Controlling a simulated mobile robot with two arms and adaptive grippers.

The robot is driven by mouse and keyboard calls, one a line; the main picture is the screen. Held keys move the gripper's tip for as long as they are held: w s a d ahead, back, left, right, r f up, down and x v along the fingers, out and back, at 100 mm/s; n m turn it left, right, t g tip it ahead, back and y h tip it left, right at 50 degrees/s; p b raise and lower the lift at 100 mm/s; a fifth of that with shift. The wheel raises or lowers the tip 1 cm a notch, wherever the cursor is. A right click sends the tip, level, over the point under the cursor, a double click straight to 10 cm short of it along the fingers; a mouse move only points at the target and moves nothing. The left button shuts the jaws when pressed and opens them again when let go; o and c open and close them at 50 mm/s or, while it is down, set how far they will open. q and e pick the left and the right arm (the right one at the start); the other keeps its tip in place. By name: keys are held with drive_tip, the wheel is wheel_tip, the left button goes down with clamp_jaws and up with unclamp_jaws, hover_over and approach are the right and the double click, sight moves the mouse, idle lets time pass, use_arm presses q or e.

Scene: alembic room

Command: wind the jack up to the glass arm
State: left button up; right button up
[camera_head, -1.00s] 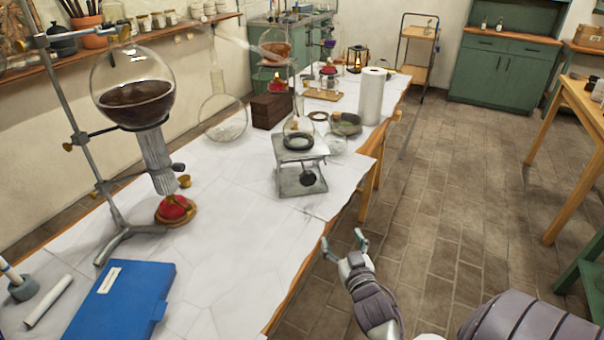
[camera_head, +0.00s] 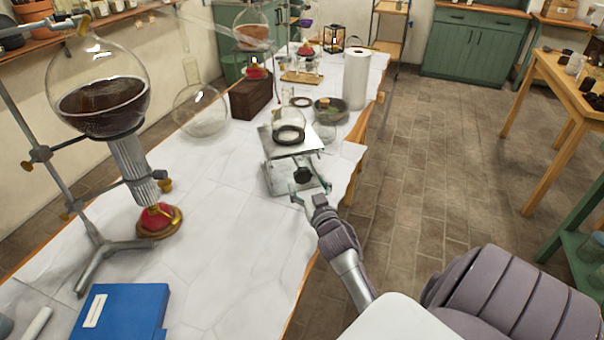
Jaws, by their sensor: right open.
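The jack (camera_head: 277,178) is a grey metal lab stand on the white-topped bench, with a flat top plate and a dark round knob (camera_head: 303,175) on its front. A clear glass vessel (camera_head: 288,122) with a dark ring around its base sits on the plate. My right gripper (camera_head: 309,194) is open at the jack's front, its fingers just below the knob; I cannot tell whether they touch it. A pale, slanting glass arm (camera_head: 222,30) shows faintly above and behind the jack; its end is hard to make out. My left gripper is out of view.
A large round flask (camera_head: 98,100) of dark liquid hangs on a metal stand at left, above a red burner (camera_head: 158,218). A blue book (camera_head: 122,312) lies in front. A paper roll (camera_head: 356,80) stands behind the jack.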

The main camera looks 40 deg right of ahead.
sight(304, 178)
drive_tip(key=x, duration=0.4)
drive_tip(key=shift+w, duration=0.3)
drive_tip(key=c, duration=1.2)
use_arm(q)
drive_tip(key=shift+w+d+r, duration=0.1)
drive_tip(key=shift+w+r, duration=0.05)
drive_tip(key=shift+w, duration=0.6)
